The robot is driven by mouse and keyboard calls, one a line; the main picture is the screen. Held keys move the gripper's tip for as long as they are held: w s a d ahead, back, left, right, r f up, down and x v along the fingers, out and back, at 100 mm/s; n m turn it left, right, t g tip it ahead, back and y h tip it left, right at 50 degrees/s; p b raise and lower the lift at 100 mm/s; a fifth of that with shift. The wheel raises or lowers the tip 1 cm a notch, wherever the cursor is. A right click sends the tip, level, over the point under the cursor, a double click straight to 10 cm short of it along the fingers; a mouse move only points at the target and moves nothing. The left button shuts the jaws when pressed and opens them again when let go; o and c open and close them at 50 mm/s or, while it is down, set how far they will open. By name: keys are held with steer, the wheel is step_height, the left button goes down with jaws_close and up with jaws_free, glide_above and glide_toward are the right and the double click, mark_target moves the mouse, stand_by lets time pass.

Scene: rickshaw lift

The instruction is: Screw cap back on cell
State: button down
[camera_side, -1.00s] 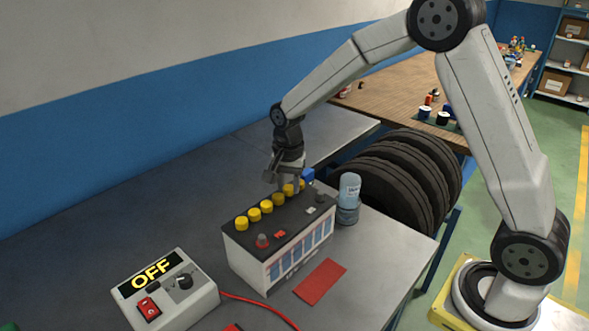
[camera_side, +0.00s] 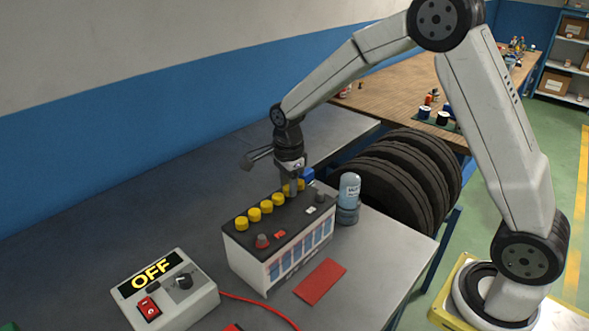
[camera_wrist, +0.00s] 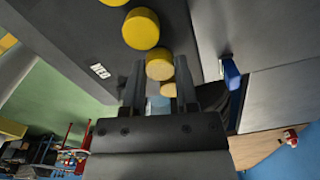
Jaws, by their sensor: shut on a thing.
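The battery (camera_side: 262,250) stands on the grey bench with a row of yellow caps (camera_side: 253,214) along its dark top. My gripper (camera_side: 292,192) points down over the far end of that row. It is shut on a yellow cap (camera_side: 300,184) there, partly hidden by the fingers. In the wrist view, the two fingers (camera_wrist: 160,88) lie on either side of a yellow cap (camera_wrist: 168,89). More yellow caps (camera_wrist: 141,28) run away from it. I cannot tell how firmly the held cap sits on its cell.
A clear bottle (camera_side: 349,188) stands right of the battery. A blue object (camera_side: 308,174) is close behind the gripper. The charger box (camera_side: 166,292) reads OFF, with a red cable. A red card (camera_side: 319,282) lies in front. Tyres (camera_side: 400,175) stand beyond the bench.

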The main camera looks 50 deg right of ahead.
steer(key=shift+m, duration=1.7)
steer(key=c, duration=0.7)
jaws_free()
steer(key=shift+c, duration=0.2)
steer(key=n, duration=0.6)
steer(key=shift+n, duration=3.4)
